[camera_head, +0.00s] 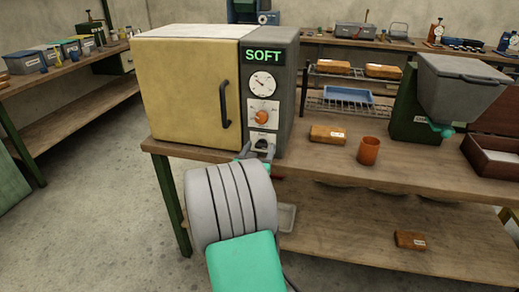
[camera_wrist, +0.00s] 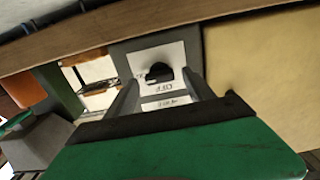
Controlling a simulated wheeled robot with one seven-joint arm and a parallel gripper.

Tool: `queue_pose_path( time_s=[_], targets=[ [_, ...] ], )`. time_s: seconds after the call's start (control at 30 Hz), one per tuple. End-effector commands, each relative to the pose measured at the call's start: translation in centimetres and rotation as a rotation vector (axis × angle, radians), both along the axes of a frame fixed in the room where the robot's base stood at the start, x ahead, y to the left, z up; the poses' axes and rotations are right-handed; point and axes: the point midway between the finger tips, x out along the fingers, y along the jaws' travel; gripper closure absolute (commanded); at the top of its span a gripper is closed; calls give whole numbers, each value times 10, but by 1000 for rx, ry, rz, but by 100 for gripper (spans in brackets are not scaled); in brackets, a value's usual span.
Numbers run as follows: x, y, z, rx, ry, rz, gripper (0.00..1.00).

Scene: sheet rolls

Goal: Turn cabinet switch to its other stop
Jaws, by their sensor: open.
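The cabinet (camera_head: 185,85) has a yellow door with a dark handle and a grey control panel on its right side. The panel carries a green "SOFT" display, a round gauge, an orange knob (camera_head: 262,118) and a lower black switch (camera_head: 261,144). In the wrist view the black switch (camera_wrist: 159,72) sits on a white label plate. My gripper (camera_head: 258,152) is in front of the lower panel. Its fingers (camera_wrist: 162,90) are apart on either side of the switch in the wrist view; I cannot tell whether they touch it. The switch's exact angle is unclear.
The cabinet stands on a wooden bench (camera_head: 350,168). Another bench stands at the left.

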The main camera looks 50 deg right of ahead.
Motion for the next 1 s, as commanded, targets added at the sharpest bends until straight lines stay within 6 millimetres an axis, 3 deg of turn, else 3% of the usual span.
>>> queue_pose_path(
  time_s=[0.17,0.9,1.0],
  targets=[
    [0,0,0,0,0,1,38],
    [0,1,0,0,0,0,99],
    [0,1,0,0,1,0,100]
  ],
)
